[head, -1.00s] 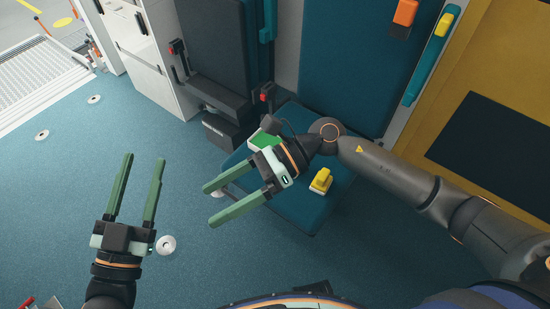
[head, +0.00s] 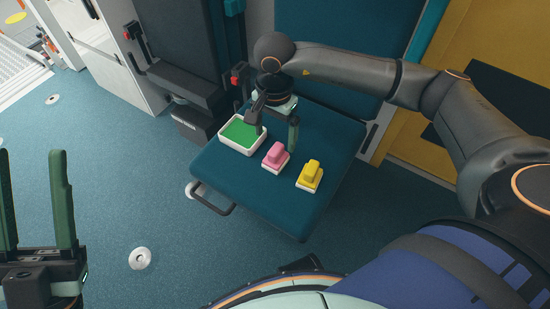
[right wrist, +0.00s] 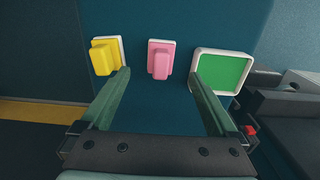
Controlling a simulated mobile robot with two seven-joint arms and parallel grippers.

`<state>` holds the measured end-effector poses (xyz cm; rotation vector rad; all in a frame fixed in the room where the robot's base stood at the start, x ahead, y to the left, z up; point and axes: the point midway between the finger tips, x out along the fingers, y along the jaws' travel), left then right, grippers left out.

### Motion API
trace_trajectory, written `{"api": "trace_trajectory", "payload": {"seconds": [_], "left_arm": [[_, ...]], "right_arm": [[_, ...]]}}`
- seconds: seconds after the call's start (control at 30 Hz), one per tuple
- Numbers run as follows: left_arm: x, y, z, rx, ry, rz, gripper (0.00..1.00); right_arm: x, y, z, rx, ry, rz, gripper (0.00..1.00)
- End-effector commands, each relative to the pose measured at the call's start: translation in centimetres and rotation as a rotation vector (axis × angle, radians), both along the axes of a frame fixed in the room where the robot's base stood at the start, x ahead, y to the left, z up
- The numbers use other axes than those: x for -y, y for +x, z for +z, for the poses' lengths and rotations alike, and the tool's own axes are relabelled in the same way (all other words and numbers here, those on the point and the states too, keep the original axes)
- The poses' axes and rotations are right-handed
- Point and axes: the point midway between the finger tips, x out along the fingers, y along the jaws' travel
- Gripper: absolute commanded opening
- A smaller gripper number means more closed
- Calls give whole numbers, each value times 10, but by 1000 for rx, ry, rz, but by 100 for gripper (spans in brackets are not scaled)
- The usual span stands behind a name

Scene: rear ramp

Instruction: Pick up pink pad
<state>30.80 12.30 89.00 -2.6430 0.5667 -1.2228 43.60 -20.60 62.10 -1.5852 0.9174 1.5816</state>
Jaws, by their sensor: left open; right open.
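The pink pad (head: 275,157) rests on the blue seat between a green-filled white tray and a yellow pad. In the right wrist view the pink pad (right wrist: 159,61) lies ahead of and between the two open fingers, apart from both. My right gripper (head: 276,137) is open and empty above the seat, just behind the pink pad; it also shows in the right wrist view (right wrist: 158,85). My left gripper (head: 36,200) is open and empty at the left edge, over the floor.
The white tray with green inside (head: 240,134) and the yellow pad (head: 310,175) flank the pink pad on the blue seat (head: 270,203). A dark folded seat (head: 180,45) stands behind at left. The front part of the seat is bare.

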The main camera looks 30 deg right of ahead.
Motion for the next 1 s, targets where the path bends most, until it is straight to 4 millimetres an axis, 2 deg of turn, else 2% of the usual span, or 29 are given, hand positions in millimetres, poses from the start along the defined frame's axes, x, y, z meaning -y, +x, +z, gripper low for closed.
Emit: {"api": "trace_trajectory", "payload": {"seconds": [0.03, 0.1, 0.33, 0.6, 0.87, 1.0], "left_arm": [[0, 0, -7, -3, -2, -4, 50], [1, 0, -10, -7, -5, -7, 50], [1, 1, -17, -15, -11, -15, 50], [3, 2, -36, -22, -2, -16, 50], [4, 2, -35, -22, 3, -15, 50], [4, 2, -35, -22, 2, -16, 50]], "right_arm": [[0, -1, -14, -3, 1, 0, 95], [0, 0, -24, -3, 2, -1, 95], [2, 2, -41, -1, 3, -1, 95], [6, 5, -79, -3, 3, -1, 95], [6, 6, -80, -1, 3, -1, 94], [6, 6, -80, -1, 3, -1, 78]]}}
